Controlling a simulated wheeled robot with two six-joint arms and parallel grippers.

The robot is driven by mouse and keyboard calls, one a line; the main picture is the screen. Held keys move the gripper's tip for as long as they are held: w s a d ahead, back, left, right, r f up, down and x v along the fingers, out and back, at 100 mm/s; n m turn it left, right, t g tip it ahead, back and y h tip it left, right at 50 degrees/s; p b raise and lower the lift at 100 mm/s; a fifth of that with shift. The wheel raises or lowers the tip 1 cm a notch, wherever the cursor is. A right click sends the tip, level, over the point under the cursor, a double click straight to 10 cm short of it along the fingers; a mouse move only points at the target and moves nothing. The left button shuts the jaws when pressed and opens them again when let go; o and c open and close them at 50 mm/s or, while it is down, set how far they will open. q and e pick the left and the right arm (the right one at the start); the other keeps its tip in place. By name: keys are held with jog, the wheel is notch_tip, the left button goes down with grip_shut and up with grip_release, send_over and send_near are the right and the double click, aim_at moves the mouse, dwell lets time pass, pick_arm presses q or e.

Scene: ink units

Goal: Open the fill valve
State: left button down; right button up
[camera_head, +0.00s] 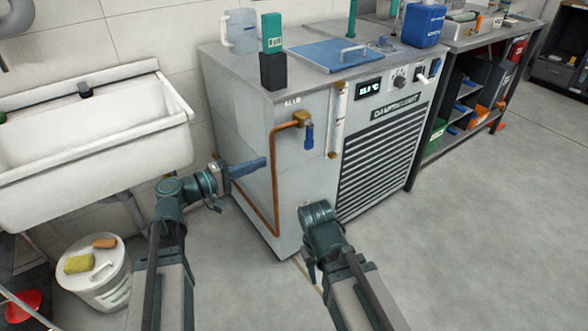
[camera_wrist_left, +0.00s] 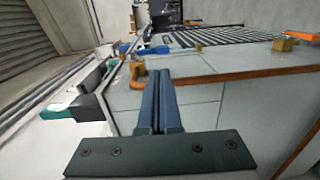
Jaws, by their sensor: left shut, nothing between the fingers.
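The fill valve appears to be the brass valve (camera_head: 303,118) with a blue lever (camera_head: 309,135) hanging down. It tops a copper pipe (camera_head: 274,185) on the side of the grey cabinet unit (camera_head: 235,120). My left gripper (camera_head: 264,162) is shut and empty, its blue fingers pointing right, left of the pipe and below the lever, apart from it. In the left wrist view my shut fingers (camera_wrist_left: 158,73) show in the middle, with a copper elbow (camera_wrist_left: 137,76) just beyond them. My right arm is in front of the unit; its fingers cannot be made out.
A white sink (camera_head: 95,135) hangs at the left, above a white bucket (camera_head: 105,285) with sponges. A blue lid (camera_head: 325,55), bottles and a blue canister (camera_head: 423,25) stand on the unit's top. The floor at right is clear.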

pick_arm(q)
send_near(306, 142)
jog(key=shift+t, duration=0.3)
jog(key=x, duration=0.7)
jog(key=shift+s+f, duration=0.15)
pick_arm(e)
jog(key=shift+s+f, duration=0.15)
jog(key=shift+f, duration=0.25)
